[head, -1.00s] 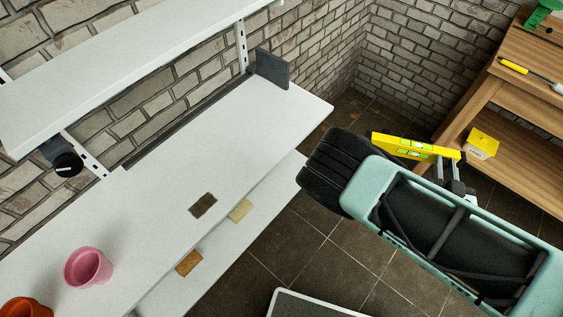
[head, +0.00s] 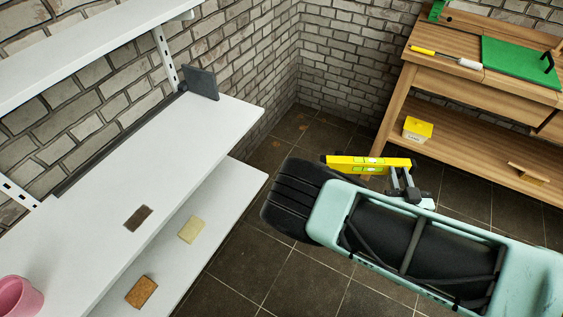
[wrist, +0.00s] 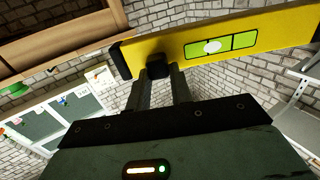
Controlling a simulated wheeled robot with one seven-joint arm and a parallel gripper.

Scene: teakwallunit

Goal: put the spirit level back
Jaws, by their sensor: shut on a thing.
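The yellow spirit level (head: 350,164) is held by my gripper (head: 400,172) in the middle of the head view, over the dark tiled floor between the white shelves and the wooden workbench. In the wrist view the level (wrist: 225,45) lies across the top of the picture, slightly tilted, with a green vial window showing. My gripper (wrist: 160,72) is shut on it, nearer its left end there. The level's right end runs to the picture's edge.
A white wall shelf (head: 120,190) stands at left, with a grey upright plate (head: 201,84), a brown patch (head: 138,218) and a pink pot (head: 18,297).

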